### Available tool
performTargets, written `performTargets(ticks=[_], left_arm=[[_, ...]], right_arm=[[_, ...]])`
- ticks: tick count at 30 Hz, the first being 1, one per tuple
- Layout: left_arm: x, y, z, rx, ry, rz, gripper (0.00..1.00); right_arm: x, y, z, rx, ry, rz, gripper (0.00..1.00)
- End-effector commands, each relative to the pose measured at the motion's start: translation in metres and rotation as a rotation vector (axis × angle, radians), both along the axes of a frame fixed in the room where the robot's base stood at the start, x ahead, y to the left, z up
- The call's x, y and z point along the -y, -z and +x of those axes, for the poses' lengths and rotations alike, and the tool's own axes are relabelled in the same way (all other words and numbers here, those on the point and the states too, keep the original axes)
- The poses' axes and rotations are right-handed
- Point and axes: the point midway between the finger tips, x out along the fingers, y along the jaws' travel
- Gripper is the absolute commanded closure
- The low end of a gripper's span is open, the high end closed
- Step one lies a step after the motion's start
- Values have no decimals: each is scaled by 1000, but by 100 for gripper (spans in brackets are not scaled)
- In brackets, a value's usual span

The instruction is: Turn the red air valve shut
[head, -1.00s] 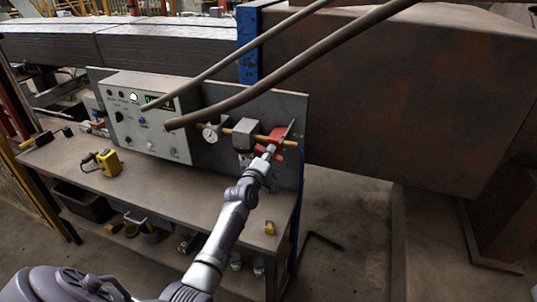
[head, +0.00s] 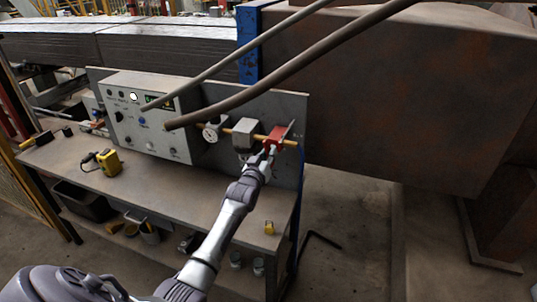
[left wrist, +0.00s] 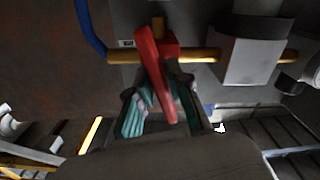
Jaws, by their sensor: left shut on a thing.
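The red air valve (head: 277,132) sits on a brass pipe on the upright panel at the right end of the bench. In the left wrist view its red lever (left wrist: 153,65) is long and slightly tilted, lying across the brass pipe (left wrist: 195,56). My left gripper (head: 269,149) reaches up to the valve from below. In the left wrist view the gripper (left wrist: 160,100) has teal-padded fingers on both sides of the lever's lower part, shut on it. The gripper partly hides the valve in the head view. My right gripper is not in view.
A pressure gauge (head: 212,132) and a grey block (head: 245,135) sit left of the valve. A grey control box (head: 150,120) stands on the bench (head: 150,190), with a yellow device (head: 109,162) before it. Thick hoses (head: 270,75) hang above. A blue hose (left wrist: 88,30) runs beside the valve.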

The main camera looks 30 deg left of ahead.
Motion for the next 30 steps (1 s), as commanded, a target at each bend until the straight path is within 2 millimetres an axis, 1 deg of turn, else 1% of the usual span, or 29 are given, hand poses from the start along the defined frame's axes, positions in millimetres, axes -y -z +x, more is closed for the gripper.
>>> performTargets(ticks=[1,6,12,20,30], left_arm=[[1,3,0,-14,1,36,100],[1,3,-1,-41,1,145,100],[1,4,-1,-62,1,231,100],[0,4,-1,-74,2,278,100],[1,4,-1,-76,1,282,100]], right_arm=[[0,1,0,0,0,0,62],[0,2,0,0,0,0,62],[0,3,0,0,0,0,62],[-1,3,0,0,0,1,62],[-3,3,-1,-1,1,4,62]])
